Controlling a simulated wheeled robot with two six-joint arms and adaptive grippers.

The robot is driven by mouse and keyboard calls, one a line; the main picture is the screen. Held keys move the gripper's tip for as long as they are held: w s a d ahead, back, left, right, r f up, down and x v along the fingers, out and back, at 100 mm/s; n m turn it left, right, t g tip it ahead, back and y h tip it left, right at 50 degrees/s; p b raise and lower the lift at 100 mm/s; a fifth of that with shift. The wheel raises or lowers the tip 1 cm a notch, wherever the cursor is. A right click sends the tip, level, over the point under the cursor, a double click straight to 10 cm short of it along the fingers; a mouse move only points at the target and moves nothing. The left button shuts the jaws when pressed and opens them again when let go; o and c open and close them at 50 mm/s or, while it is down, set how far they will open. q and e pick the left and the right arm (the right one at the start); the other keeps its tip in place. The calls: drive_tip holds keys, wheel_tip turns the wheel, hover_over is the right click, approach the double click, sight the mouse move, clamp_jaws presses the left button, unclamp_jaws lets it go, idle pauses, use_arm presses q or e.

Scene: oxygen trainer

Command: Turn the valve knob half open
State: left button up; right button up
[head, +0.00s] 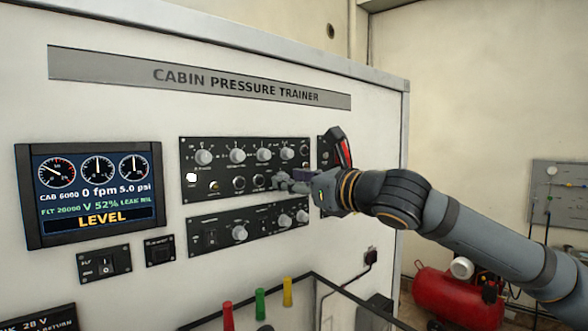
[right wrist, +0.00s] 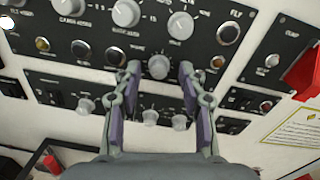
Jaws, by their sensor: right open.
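My right gripper (head: 290,181) is in front of the lower right part of the upper black control panel (head: 221,170) in the head view. In the right wrist view my right gripper (right wrist: 160,74) is open, with one finger on each side of a round grey knob (right wrist: 158,66). Gaps show between the knob and both fingers. This knob is hidden behind the gripper in the head view. Its label is too small to read, so I cannot confirm it is the valve knob. The display (head: 92,192) reads "V 52%" and "LEVEL". My left gripper is out of view.
Other grey knobs, including a large one (right wrist: 126,12), and round buttons lie close around the fingers. A lower panel (head: 222,232) sits just below. A red guard (head: 339,147) is above my right gripper. Red, green and yellow handles (head: 259,304) stand below the panels.

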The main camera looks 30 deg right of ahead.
drive_tip(key=shift+w+a+f, duration=0.1)
drive_tip(key=shift+w, duration=0.05)
drive_tip(key=c, duration=0.4)
clamp_jaws()
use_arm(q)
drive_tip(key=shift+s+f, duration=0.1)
use_arm(e)
drive_tip(key=shift+m, duration=0.3)
